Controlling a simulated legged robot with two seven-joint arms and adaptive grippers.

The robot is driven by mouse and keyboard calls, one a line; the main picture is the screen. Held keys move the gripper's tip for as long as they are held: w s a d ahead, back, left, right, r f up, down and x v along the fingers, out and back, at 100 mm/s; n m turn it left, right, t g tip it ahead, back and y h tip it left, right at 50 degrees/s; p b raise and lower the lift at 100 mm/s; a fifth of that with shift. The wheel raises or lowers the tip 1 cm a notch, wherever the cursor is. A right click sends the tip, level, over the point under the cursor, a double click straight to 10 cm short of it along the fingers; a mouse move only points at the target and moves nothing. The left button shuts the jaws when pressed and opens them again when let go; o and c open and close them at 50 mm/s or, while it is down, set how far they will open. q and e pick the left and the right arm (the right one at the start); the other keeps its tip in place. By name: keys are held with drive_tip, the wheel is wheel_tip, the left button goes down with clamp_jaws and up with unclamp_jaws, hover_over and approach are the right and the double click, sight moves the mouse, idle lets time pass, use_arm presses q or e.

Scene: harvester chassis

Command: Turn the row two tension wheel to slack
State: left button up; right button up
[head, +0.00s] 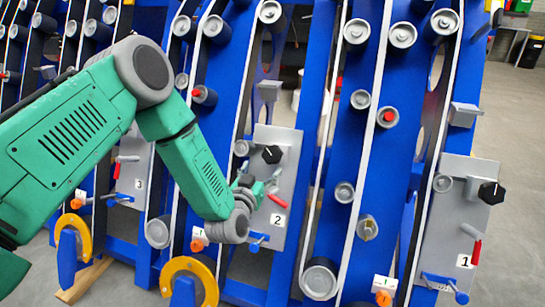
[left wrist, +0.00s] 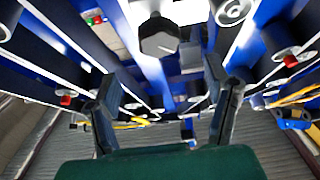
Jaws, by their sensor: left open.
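The grey panel (head: 288,148) marked 2 carries a black faceted knob (head: 271,154) with a white mark, which looks like the tension wheel. A red-handled lever (head: 277,201) and a blue handle (head: 258,238) are below it. My left gripper (head: 258,184) is in front of the panel, just below the knob. In the left wrist view, the black knob (left wrist: 159,37) is beyond and above the open fingers (left wrist: 163,76), with nothing between them. I cannot tell the exact gap to the knob. My right gripper is in neither view.
The panel marked 1 (head: 455,222), with its own black knob (head: 491,192), stands at the right. The panel marked 3 (head: 133,168) is behind my left arm. Blue uprights, belts and rollers surround the panels. Floor is free at the right.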

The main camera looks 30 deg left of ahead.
sight(271, 155)
use_arm(q)
drive_tip(key=w, duration=0.3)
drive_tip(key=w+a+b, duration=0.1)
drive_tip(key=w, duration=0.2)
drive_tip(key=w+b, duration=0.1)
drive_tip(key=w, duration=0.2)
drive_tip(key=shift+w+a+f, duration=0.1)
drive_tip(key=shift+w+a, duration=0.1)
drive_tip(key=shift+w, duration=0.1)
drive_tip(key=c, duration=1.2)
